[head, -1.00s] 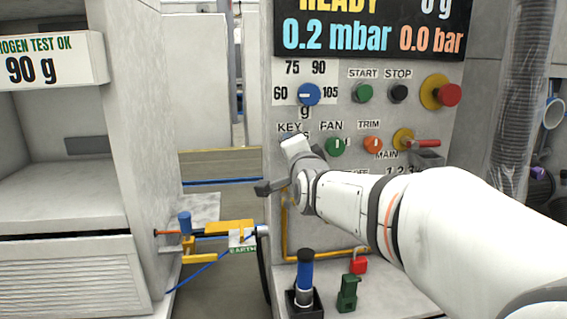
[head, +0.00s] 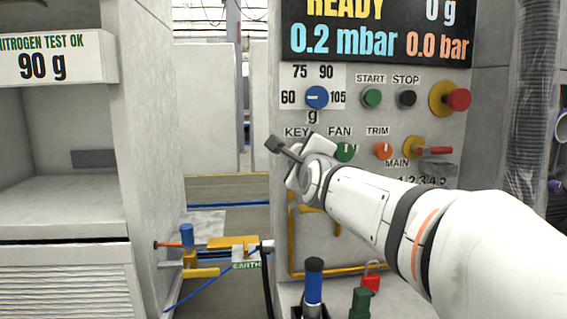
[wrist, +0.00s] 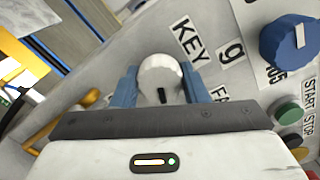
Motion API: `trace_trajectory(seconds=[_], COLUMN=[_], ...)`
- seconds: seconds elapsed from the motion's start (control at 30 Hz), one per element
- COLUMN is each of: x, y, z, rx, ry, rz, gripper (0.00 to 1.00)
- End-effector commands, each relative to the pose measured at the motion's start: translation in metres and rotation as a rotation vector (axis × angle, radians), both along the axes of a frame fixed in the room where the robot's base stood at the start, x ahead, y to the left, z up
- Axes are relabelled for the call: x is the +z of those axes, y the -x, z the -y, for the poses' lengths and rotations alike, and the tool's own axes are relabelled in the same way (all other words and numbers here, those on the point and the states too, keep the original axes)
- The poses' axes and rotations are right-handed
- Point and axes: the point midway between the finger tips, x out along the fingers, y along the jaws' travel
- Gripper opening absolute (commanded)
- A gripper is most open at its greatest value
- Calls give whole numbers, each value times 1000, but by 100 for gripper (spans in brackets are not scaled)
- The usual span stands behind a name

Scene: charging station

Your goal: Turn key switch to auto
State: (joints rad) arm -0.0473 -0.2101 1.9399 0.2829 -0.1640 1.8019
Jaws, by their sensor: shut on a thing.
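The key switch shows in the wrist view as a round, pale knob (wrist: 160,74) with a short black mark on its lower edge. My gripper (wrist: 168,88) has its two blue fingers closed on either side of this knob. The KEY label (wrist: 188,42) is beside it and looks tilted in this view. In the head view my gripper (head: 308,160) is against the panel below the KEY label (head: 297,132). It hides the knob and any position marks there.
Close by are the blue weight selector (head: 317,97), green FAN knob (head: 345,151), orange TRIM knob (head: 383,151) and red MAIN handle (head: 434,150). A blue-handled tool (head: 313,285) and red padlock (head: 370,276) are below. Open space lies left of the panel.

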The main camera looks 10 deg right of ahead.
Motion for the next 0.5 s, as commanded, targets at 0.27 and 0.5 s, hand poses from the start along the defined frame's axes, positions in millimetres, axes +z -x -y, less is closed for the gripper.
trace_trajectory(seconds=[0.27, 0.5], x=[-3, -2], y=[0, 0], z=[-1, -1], rx=[2, 1], ry=[-154, -215], rz=[-5, -4], gripper=[17, 17])
